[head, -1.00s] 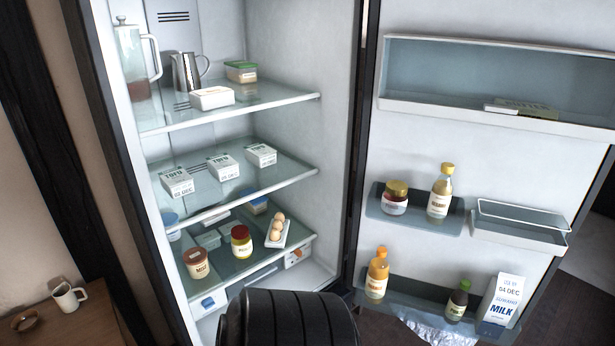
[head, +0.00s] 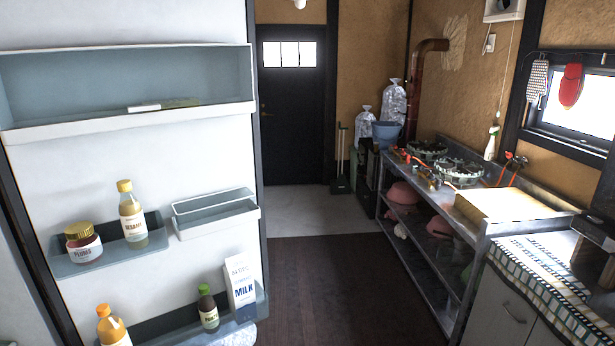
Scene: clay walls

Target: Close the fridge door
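The fridge door (head: 130,185) stands open on the left of the head view, its inner side facing me. Its shelves hold a plum jar (head: 83,243), a sesame bottle (head: 132,214), a bottle with an orange cap (head: 112,326), a green-capped bottle (head: 208,308) and a milk carton (head: 242,288). A small packet (head: 162,104) lies in the top door bin. The door's free edge is at its right side. The fridge interior is out of view. Neither of my grippers is in view.
Right of the door is open dark wooden floor (head: 335,285). A metal counter with gas burners (head: 440,160) runs along the right wall, with a cloth-covered cabinet (head: 545,285) nearer me. A dark door (head: 292,105) stands at the back.

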